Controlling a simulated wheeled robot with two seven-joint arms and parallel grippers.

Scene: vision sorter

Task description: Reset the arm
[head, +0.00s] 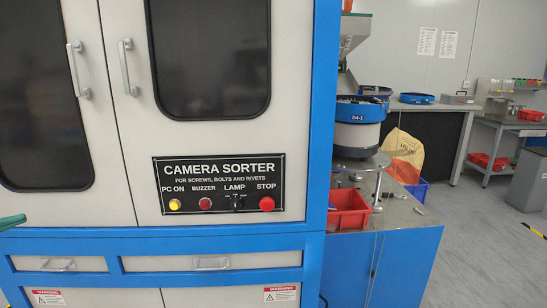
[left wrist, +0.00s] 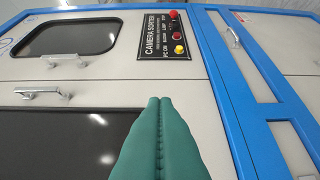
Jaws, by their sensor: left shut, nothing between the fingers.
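My left gripper (left wrist: 160,100) shows in the left wrist view as two green fingers pressed together, with nothing between them. In the head view only a green tip of it (head: 11,222) shows at the left edge, in front of the camera sorter cabinet (head: 215,132). The cabinet is white with a blue frame, and it fills much of both views. Its black control panel (head: 220,162) carries a yellow button (head: 175,204), a red buzzer button (head: 205,204), a lamp switch (head: 236,202) and a red stop button (head: 267,204). My right gripper is not in view.
Door handles (head: 131,67) stick out from the cabinet front. To the right, a blue bowl feeder (head: 358,125) and a red bin (head: 348,208) stand on a metal-topped table. Farther right are a grey waste bin (head: 527,180) and open floor (head: 480,235).

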